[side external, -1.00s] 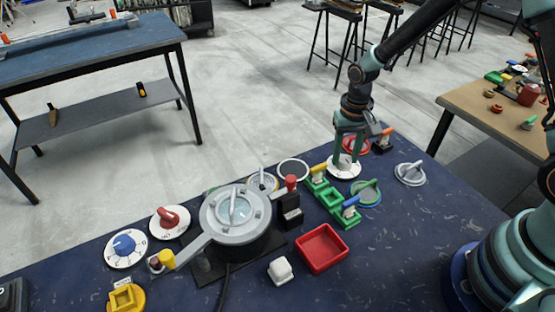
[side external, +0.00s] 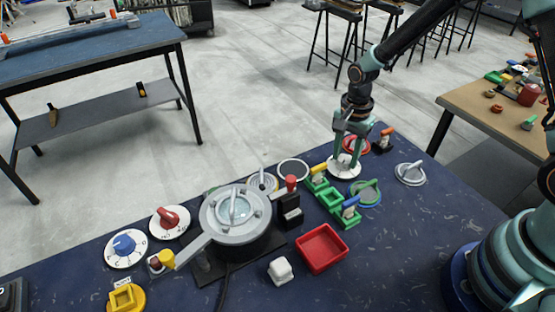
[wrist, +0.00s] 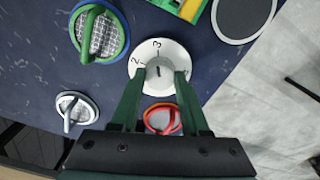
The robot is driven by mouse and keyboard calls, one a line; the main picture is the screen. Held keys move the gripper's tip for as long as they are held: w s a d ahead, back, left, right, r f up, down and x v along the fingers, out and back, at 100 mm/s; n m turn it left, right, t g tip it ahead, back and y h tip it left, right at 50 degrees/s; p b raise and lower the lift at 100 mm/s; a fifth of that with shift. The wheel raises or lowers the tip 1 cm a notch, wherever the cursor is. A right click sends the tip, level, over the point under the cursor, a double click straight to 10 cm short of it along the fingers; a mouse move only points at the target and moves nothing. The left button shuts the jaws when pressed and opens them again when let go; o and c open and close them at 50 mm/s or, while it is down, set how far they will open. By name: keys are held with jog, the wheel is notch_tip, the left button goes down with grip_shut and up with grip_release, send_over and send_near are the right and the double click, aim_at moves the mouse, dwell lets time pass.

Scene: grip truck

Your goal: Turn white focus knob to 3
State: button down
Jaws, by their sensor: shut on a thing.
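The white focus knob (wrist: 160,72) sits on a white round dial (side external: 343,171) at the far right part of the blue bench. In the wrist view the dial's upper rim (wrist: 176,50) shows a 2 at the upper left and a 3 near the top. A dark pointer mark shows on the knob. My gripper (side external: 347,162) points down over the dial. In the wrist view its two green fingers (wrist: 156,80) are shut on the knob, one on each side. The fingers hide the lower part of the dial.
A red-ringed knob (wrist: 162,118) lies close beside the dial. A green-handled knob (side external: 368,193) and a grey-handled knob (side external: 410,173) stand nearby. Green blocks (side external: 330,198), a red tray (side external: 321,249) and a round grey device (side external: 236,217) fill the bench to the left.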

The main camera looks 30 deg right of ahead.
aim_at(345, 159)
jog(key=shift+m, duration=0.5)
jog(key=shift+c, duration=2)
grip_release()
notch_tip(345, 159, up, 12)
jog(key=shift+r, duration=0.15)
jog(key=s+d+r+n+t, duration=0.2)
jog(key=s+r+n+t, duration=0.3)
jog(key=s+r+n, duration=0.5)
jog(key=s+n, duration=0.1)
jog(key=n, duration=0.4)
jog(key=shift+d+r+t, duration=0.25)
jog(key=shift+r+t, duration=0.05)
jog(key=shift+r, duration=0.05)
